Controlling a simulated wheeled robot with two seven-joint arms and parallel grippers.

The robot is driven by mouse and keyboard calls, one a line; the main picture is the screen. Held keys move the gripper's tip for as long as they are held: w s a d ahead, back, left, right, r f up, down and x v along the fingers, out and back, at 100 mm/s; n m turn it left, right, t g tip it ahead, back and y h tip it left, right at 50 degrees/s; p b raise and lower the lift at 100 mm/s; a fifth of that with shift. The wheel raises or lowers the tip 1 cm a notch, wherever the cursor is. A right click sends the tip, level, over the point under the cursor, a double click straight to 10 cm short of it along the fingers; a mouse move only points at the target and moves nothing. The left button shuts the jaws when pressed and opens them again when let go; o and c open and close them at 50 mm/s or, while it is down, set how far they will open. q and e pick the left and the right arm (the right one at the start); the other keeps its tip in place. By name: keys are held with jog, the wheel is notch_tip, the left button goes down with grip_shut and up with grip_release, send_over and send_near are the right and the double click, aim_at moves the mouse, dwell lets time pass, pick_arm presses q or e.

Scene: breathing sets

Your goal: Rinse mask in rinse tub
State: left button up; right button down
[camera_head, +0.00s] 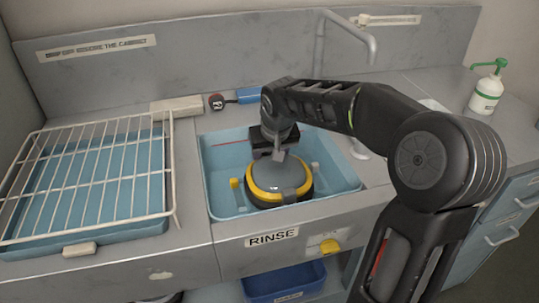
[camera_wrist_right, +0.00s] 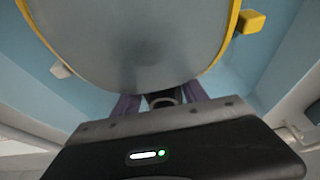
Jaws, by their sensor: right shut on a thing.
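The mask (camera_head: 277,181), a grey dome with a yellow and dark rim, sits low inside the light blue rinse tub (camera_head: 225,205) in the head view. In the right wrist view the mask (camera_wrist_right: 130,45) fills the upper middle, just past the purple fingers of my right gripper (camera_wrist_right: 160,98). I cannot tell whether the mask touches the tub floor or whether there is water in the tub. My left gripper is not in view.
A white wire rack (camera_head: 100,165) lies over a blue tray at left. A tap (camera_head: 345,25) rises behind the tub. A soap bottle (camera_head: 487,90) stands at far right.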

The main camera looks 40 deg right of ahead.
jog(key=shift+f+b, duration=2)
jog(key=shift+f, duration=0.8)
jog(key=shift+s+d+p, duration=0.15)
jog(key=shift+s+d, duration=0.15)
jog(key=shift+d, duration=0.55)
jog(key=shift+s+d+p, duration=0.15)
jog(key=shift+s+d, duration=0.1)
jog(key=shift+d, duration=0.55)
jog(key=shift+w+a+b, duration=0.25)
jog(key=shift+w+a, duration=0.15)
jog(key=shift+a, duration=0.7)
jog(key=shift+w+a+b, duration=0.2)
jog(key=shift+w+a, duration=0.15)
jog(key=shift+a, duration=0.75)
jog(key=shift+w+a+b, duration=0.25)
jog(key=shift+w+a, duration=0.15)
jog(key=shift+a, duration=0.7)
